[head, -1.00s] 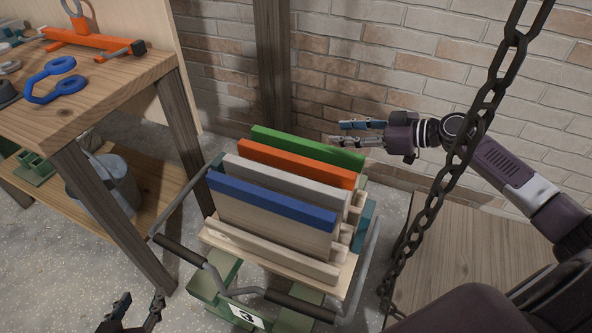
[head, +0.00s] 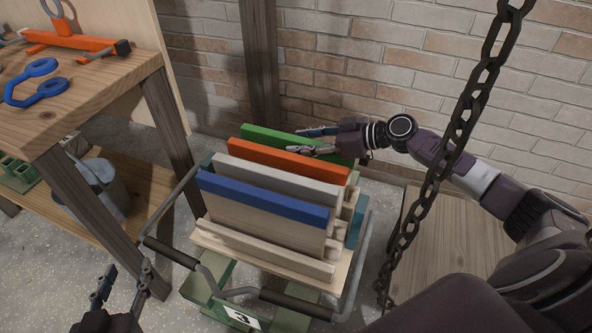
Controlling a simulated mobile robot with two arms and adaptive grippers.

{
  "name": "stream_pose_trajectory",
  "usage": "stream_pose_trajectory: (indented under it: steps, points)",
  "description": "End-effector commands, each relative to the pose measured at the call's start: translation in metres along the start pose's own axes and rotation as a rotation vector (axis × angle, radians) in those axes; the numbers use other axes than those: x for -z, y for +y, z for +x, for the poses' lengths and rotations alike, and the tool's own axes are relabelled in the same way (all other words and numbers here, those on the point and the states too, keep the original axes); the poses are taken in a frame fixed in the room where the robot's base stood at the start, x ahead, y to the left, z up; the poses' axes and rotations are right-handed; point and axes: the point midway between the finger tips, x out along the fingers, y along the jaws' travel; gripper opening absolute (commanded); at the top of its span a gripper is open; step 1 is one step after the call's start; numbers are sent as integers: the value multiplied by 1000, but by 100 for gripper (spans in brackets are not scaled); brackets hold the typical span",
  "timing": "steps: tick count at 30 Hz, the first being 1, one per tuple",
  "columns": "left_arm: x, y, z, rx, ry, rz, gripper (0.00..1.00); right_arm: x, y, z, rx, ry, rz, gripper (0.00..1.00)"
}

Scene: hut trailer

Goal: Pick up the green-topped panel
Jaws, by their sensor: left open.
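The green-topped panel (head: 272,138) stands upright at the back of a rack of panels on a cart. My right gripper (head: 297,142) is at its top edge, near the right part. The two fingers are apart, one on the far side and one on the near side of the green top. Whether they touch it cannot be told. My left gripper (head: 120,285) is open and empty at the lower left, over the floor and away from the panels.
Orange (head: 285,161), grey (head: 275,181) and blue-topped (head: 262,201) panels stand in front of the green one. A hanging chain (head: 459,143) crosses the right side. A wooden workbench (head: 95,95) is at left. A brick wall (head: 400,70) is behind.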

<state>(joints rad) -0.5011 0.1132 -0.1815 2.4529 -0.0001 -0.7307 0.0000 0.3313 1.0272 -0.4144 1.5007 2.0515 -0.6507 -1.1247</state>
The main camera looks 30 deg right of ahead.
Motion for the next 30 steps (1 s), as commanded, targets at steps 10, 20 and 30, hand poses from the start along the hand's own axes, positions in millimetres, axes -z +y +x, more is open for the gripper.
stream_pose_trajectory:
  steps: [10, 20, 30]
  points:
    - [1, 0, 0, 0, 4, 0, 40, 0, 0, 2, 0, -1, 0, 32]
    - [1, 0, 0, 0, 4, 0, 40, 0, 0, 2, 0, -1, 0, 0]
    - [1, 0, 0, 0, 3, -1, 40, 5, 2, 1, -4, 8, -3, 0]
